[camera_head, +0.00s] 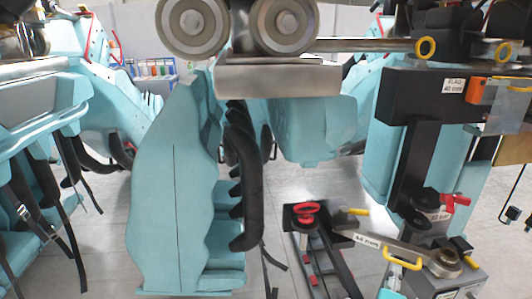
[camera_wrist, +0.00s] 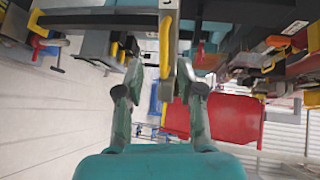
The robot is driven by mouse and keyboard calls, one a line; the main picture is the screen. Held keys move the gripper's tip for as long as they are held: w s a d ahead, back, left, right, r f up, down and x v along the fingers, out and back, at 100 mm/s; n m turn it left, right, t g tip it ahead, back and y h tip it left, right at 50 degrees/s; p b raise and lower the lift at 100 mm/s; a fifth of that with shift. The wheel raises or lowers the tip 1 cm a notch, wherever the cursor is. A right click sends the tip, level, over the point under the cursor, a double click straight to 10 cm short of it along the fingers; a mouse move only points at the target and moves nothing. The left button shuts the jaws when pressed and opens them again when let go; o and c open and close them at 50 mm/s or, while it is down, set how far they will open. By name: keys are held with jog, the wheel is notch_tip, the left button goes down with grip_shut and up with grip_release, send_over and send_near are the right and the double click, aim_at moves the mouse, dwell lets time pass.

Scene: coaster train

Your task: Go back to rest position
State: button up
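My gripper (camera_wrist: 158,72) shows in the wrist view with its two dark-jointed fingers spread apart. A yellow handle (camera_wrist: 166,45) on a grey bar lies in line with the gap between the fingertips. The fingers do not appear to press on it, and its exact distance is hard to tell. I cannot make out my gripper in the head view. The teal coaster train (camera_head: 172,190) fills the left and middle of the head view, with black restraints (camera_head: 245,175) on it.
Grey wheels (camera_head: 287,22) on a metal block (camera_head: 280,77) are close at the top. A labelled black fixture (camera_head: 420,95) stands at the right. Tools with red and yellow handles (camera_head: 403,264) are low at the right. A red panel (camera_wrist: 232,118) shows in the wrist view. Grey floor is open between.

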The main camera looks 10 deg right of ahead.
jog(key=s+a+f+n+t+y, duration=0.1)
jog(key=s+a+f+n+y, duration=0.2)
jog(key=s+a+f+n, duration=0.35)
jog(key=s+a+f+n+t+y, duration=0.1)
jog(key=s+a+f+n+y, duration=0.25)
jog(key=s+f+n, duration=0.45)
jog(key=s+a+n+y, duration=0.3)
jog(key=s+n, duration=0.8)
jog(key=s, duration=0.9)
jog(key=shift+a+t, duration=0.3)
jog(key=shift+a, duration=0.3)
